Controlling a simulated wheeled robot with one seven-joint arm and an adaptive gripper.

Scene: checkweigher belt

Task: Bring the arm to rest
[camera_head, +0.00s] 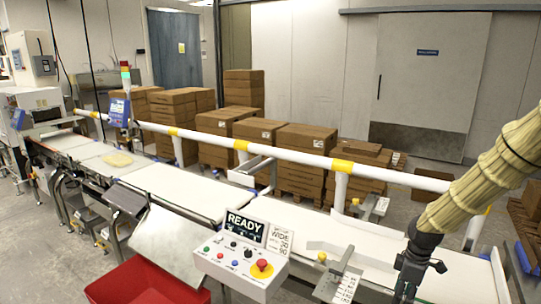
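My arm (487,180), in a pale yellow ribbed sleeve, reaches in from the right edge of the head view and slopes down to the left. My black gripper (404,291) hangs at its end, pointing down in front of the near right part of the white belt (375,245). The fingertips are small and dark near the bottom of the picture, so I cannot tell whether they are apart or holding something.
A control box (240,265) with buttons and a READY display stands left of my gripper. A metal bracket (338,285) with a scale lies between them. A red bin (145,285) is at the front left. A yellow-and-white rail (265,146) runs behind the belt; stacked cartons (305,150) stand beyond.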

